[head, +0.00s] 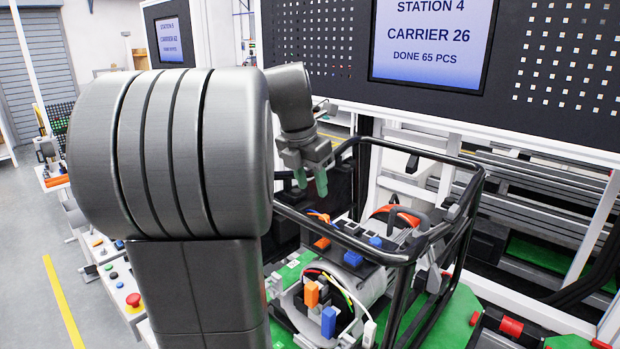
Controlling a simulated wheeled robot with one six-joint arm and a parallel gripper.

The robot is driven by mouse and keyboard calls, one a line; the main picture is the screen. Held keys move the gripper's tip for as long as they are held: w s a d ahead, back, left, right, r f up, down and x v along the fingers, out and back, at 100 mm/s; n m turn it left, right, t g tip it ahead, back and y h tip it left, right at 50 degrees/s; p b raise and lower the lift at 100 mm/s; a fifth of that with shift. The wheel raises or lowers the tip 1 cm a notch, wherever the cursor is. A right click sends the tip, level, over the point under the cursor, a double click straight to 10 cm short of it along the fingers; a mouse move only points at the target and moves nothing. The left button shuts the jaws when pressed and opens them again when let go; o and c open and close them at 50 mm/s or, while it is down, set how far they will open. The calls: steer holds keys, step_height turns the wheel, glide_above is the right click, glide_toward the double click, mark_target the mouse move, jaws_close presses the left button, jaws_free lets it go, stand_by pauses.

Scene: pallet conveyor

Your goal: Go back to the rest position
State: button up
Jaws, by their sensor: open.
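My gripper (311,181) is in the head view, at the end of my arm, near the picture's middle. Its two green-tipped fingers point down, are apart and hold nothing. It hangs by the upper left part of a black tubular frame (473,222). Inside and below the frame is a machine unit with a pale round housing, orange and blue connectors and several coloured wires. The large grey link of my arm hides the left part of this unit and what lies behind it.
The unit stands on a green carrier (462,312). A black panel with a blue screen (433,38) reading Station 4 stands behind. A control strip with a red stop button (133,300) is at lower left. Grey floor with a yellow line (62,302) is clear at far left.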

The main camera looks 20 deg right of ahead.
steer(key=shift+s+a+r, duration=0.1)
steer(key=shift+a+r, duration=0.05)
steer(key=shift+r, duration=0.5)
steer(key=p+x, duration=0.1)
steer(key=x, duration=1.2)
steer(key=shift+f, duration=0.3)
steer(key=shift+r, duration=0.1)
